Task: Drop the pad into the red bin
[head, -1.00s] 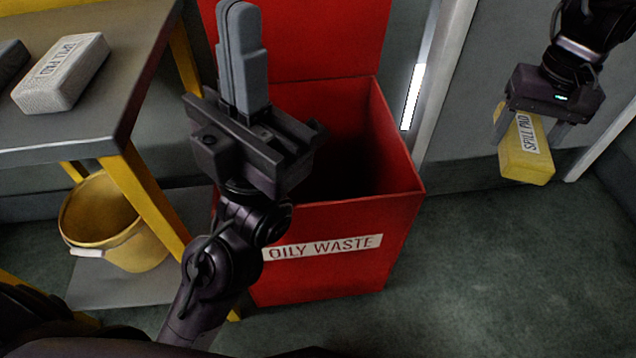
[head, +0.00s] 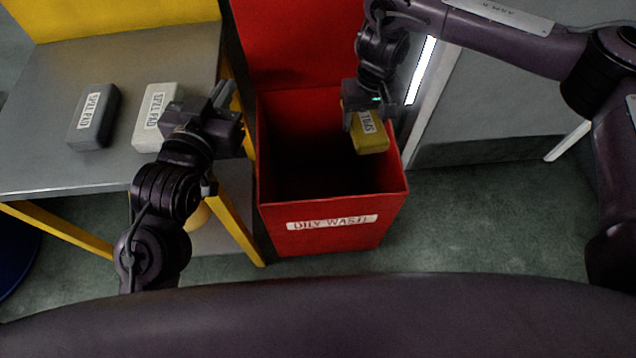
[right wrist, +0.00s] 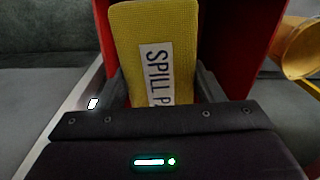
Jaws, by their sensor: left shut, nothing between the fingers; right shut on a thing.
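A yellow spill pad (head: 370,137) with a white label is held in my right gripper (head: 365,118), over the open top of the red bin near its right rear. In the right wrist view the pad (right wrist: 152,45) sits between the two fingers, with red bin walls around it. The red bin (head: 330,222) carries an oily waste label, its lid (head: 300,40) is raised, and its inside is dark. My left gripper (head: 228,98) is shut and empty, to the left of the bin near the table edge.
A grey table (head: 45,150) with yellow legs stands left of the bin. On it lie a dark grey spill pad (head: 93,117) and a whitish spill pad (head: 153,112). Floor to the bin's right (head: 470,215) is clear. A yellow bucket (right wrist: 302,50) shows in the right wrist view.

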